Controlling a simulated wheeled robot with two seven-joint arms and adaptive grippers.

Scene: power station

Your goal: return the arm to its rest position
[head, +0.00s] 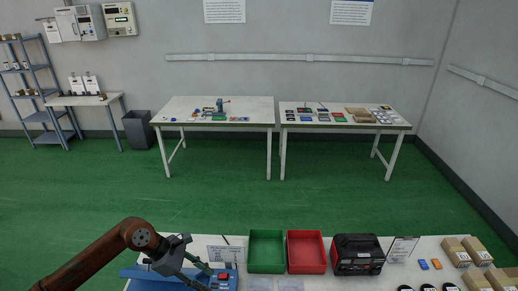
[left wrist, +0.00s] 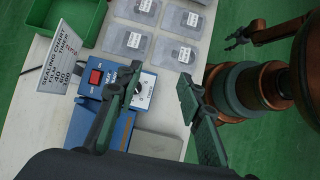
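My left arm comes in from the left in the head view, over the front bench. Its gripper (head: 205,272) is above a blue sealing machine (head: 150,273). In the left wrist view the two fingers of my left gripper (left wrist: 157,82) are spread apart with nothing between them. Below them lie the blue machine with its red switch (left wrist: 96,77) and dial. My right arm does not show in the head view. In the left wrist view my right gripper (left wrist: 238,38) appears small at the top right, its fingers seemingly apart and empty.
The front bench (head: 330,283) holds a sealing chart sign (head: 226,254), a green bin (head: 266,251), a red bin (head: 306,252), a black-and-red unit (head: 358,255) and cardboard boxes (head: 478,250). Flat packets (left wrist: 127,40) lie near the machine. Green floor separates it from the back tables.

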